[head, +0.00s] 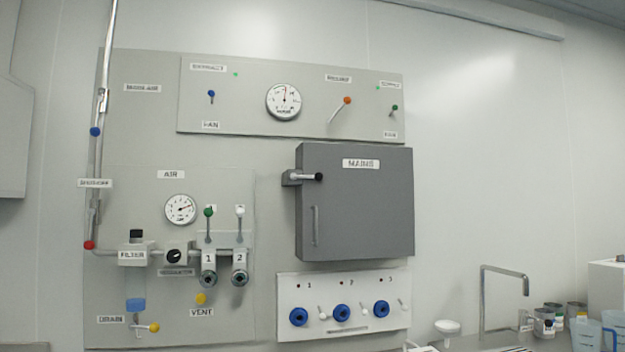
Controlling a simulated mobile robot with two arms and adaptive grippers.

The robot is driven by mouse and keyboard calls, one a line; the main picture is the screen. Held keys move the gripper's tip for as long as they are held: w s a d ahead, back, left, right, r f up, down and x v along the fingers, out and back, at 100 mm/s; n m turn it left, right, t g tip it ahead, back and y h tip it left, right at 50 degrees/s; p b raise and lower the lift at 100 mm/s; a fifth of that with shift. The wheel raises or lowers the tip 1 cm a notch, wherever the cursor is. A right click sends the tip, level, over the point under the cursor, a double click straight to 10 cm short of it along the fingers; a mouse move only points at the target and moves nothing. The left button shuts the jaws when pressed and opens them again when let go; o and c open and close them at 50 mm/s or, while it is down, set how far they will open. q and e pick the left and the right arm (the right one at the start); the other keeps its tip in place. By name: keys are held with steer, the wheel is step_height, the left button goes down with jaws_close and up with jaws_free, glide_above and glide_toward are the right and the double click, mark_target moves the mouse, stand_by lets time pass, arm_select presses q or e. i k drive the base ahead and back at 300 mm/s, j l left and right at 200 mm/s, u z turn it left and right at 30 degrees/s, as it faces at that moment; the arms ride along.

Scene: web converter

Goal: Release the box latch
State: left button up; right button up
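The dark grey box (365,205) labelled MAINS is mounted on the wall panel, right of the middle of the head view. Its door looks closed. The box latch (303,177) is at the upper left edge of the box. A vertical bar handle (316,226) is on the left side of the door. Neither of my grippers shows in the head view.
Left of the box are gauges, valves 1 and 2 (225,265) and a filter (133,255). Above are a round gauge (283,101) and an orange-knobbed lever (341,108). Below is a white panel with blue knobs (341,313). A tap and cups stand at lower right.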

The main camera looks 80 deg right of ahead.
mark_target(318, 176)
steer(key=z, duration=2.7)
steer(key=i+u, duration=0.25)
steer(key=i, duration=0.8)
